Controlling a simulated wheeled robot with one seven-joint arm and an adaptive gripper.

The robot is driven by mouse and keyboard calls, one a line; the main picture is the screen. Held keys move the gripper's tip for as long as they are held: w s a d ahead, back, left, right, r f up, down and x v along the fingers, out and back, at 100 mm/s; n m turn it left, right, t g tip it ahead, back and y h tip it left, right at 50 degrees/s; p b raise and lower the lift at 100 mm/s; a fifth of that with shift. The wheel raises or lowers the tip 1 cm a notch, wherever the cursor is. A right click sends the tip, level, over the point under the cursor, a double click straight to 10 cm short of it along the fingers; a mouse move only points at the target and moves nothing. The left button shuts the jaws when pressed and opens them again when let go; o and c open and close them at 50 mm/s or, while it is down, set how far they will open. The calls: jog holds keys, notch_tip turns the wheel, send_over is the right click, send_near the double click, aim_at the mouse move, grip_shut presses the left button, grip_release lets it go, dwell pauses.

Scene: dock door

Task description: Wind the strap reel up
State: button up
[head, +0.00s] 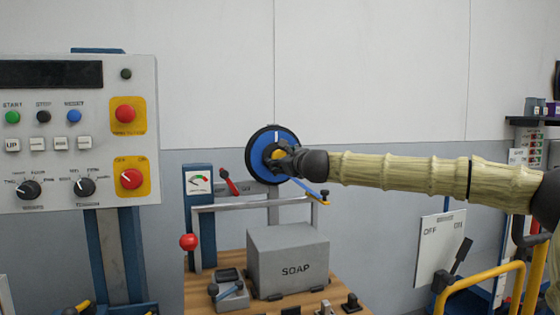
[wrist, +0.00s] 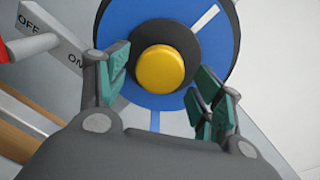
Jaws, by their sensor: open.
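The strap reel (head: 261,145) is a blue disc with a black rim, a white mark and a yellow hub, upright in front of the wall. It fills the upper part of the wrist view (wrist: 150,100). My gripper (head: 277,154) is in front of the reel and hides part of its face. In the wrist view my gripper (wrist: 163,90) is open, its green-padded fingers on either side of the yellow hub (wrist: 161,70). I cannot tell whether they touch it. A blue arm with a dark knob (head: 324,194) shows below right of my gripper.
A grey SOAP box (head: 290,262) stands on the wooden bench (head: 205,290) below. A red-handled lever (head: 228,181) with an ON/OFF plate and a gauge (head: 199,182) are close left of the reel. A control panel (head: 75,150) is farther left.

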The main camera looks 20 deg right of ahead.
jog(key=s, duration=1)
jog(key=shift+s+r, duration=0.15)
jog(key=shift+r, duration=0.15)
jog(key=shift+d, duration=0.1)
